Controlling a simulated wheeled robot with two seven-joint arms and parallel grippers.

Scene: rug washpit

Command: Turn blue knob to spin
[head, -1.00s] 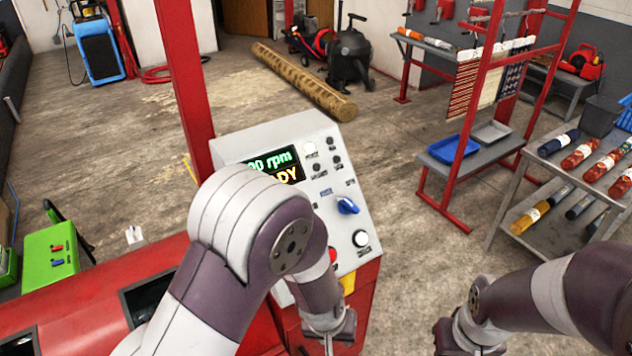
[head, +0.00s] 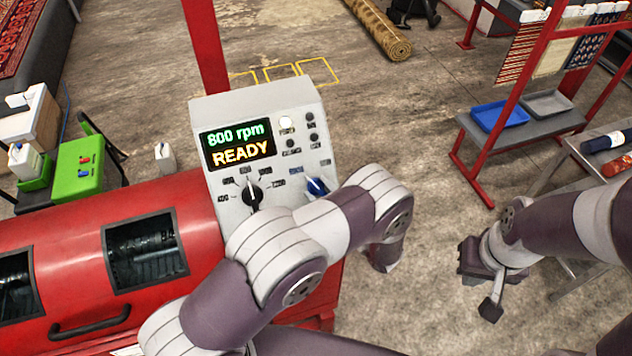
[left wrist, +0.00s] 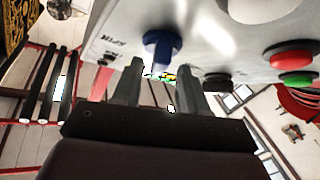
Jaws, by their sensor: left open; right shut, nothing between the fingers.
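The blue knob (head: 316,187) sits on the sloped face of the grey control panel (head: 290,96), partly covered by my left forearm. The display (head: 238,145) reads "800 rpm" and "READY". A black selector knob (head: 252,194) is to the left of the blue one. In the left wrist view the blue knob (left wrist: 162,44) is just beyond the fingertips of my open left gripper (left wrist: 156,74), roughly in line with the gap. I cannot tell whether they touch. In the head view my left fingers are hidden. My right gripper (head: 490,308) is shut and empty, right of the panel.
The left wrist view shows a red button (left wrist: 291,53), a green button (left wrist: 297,79) and a black control (left wrist: 218,84) near the fingers. A red machine body (head: 110,260) is left of the panel. A red rack (head: 520,95) with a blue tray (head: 500,115) is at the right.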

